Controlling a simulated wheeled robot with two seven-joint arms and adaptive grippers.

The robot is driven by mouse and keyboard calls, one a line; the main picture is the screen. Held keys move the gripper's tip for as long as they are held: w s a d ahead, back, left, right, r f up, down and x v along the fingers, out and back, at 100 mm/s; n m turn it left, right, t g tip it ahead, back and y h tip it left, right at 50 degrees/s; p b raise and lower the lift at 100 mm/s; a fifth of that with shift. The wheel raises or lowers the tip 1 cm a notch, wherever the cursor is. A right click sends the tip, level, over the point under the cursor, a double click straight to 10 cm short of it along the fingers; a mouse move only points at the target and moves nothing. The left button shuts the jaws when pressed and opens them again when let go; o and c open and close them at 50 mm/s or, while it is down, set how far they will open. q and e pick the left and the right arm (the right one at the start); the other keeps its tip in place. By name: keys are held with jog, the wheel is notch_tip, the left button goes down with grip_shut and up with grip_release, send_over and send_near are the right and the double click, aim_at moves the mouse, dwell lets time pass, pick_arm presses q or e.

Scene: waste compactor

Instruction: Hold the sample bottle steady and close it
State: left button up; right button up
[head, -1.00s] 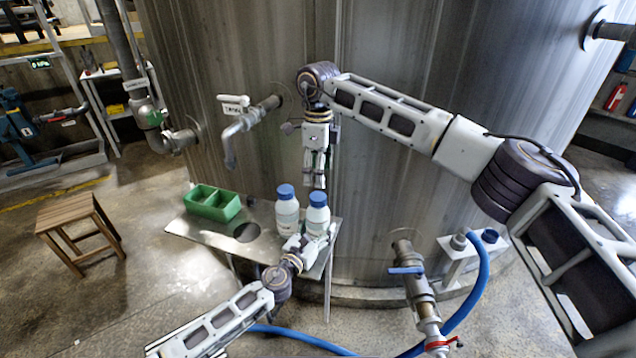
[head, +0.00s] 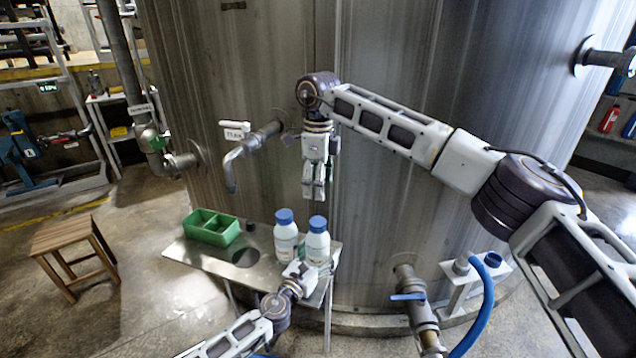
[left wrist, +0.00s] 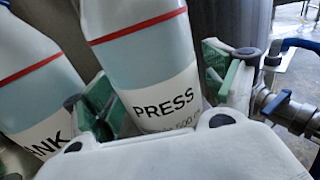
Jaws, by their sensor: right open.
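Two white sample bottles with blue caps stand upright side by side on a steel shelf (head: 200,257). The right bottle (head: 317,246) shows a PRESS label in the left wrist view (left wrist: 150,65). The left bottle (head: 286,242) has a label ending in "NK" in that view (left wrist: 35,90). My left gripper (head: 310,268) is low at the PRESS bottle, its green-padded fingers on either side of it; whether both pads touch it is unclear. My right gripper (head: 313,194) is open and empty, pointing down above the PRESS bottle's cap, apart from it.
A green divided box (head: 211,239) sits on the shelf's left part beside a round hole. A small dark piece (head: 250,226) lies behind. A bent tap pipe (head: 232,170) juts from the tank at left. A valve pipe (head: 410,297) and blue hose (head: 478,315) are at right.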

pick_arm(q)
jog(key=shift+s+a, duration=0.1)
dwell(0.3)
jog(key=shift+v, duration=5.9)
jog(key=shift+s+f, duration=0.1)
